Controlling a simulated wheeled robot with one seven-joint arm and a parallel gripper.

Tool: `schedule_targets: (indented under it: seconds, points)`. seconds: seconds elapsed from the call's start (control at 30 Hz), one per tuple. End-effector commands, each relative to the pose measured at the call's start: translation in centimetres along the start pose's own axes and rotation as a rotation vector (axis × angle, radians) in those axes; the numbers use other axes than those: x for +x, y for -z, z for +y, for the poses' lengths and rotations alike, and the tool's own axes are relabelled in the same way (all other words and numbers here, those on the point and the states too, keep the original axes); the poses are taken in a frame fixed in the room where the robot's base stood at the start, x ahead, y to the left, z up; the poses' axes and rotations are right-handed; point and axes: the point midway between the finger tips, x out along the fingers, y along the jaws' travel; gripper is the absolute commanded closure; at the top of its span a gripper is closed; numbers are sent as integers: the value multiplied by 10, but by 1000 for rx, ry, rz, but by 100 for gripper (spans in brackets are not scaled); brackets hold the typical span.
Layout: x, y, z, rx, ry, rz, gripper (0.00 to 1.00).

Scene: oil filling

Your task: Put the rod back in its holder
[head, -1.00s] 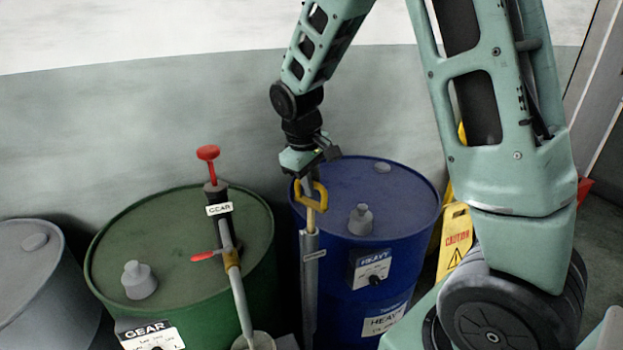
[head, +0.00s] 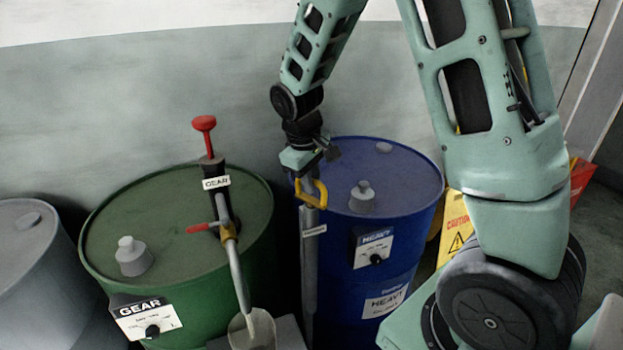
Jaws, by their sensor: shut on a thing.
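The rod (head: 322,194) has a yellow loop handle, and its upper end is in my gripper (head: 310,172). My gripper points down and is shut on it; the fingertips are partly hidden. Below the handle stands the holder, a tall upright grey tube (head: 309,270) with a small label, in front of the blue drum (head: 400,200). The handle sits right at the tube's top, and the shaft below it is hidden inside the tube. The rod looks upright. Whether it is fully seated I cannot tell.
A green GEAR drum (head: 130,205) stands left, with a red-handled pump (head: 216,183) and a scoop-like container (head: 252,330) at its spout. A grey drum (head: 25,270) is at far left. A yellow caution sign (head: 456,225) stands right of the blue drum.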

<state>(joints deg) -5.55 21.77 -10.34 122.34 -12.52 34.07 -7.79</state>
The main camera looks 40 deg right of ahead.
Motion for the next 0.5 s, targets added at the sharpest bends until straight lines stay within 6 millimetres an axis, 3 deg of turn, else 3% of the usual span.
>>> schedule_targets:
  seconds: [0.17,0.2,0.27,0.3,0.5]
  points:
    - [0,0,0,0,0,1,100]
    - [0,0,0,0,0,1,81]
    - [0,0,0,0,0,0,65]
    - [0,0,0,0,0,0,61]
    - [0,0,0,0,0,-1,61]
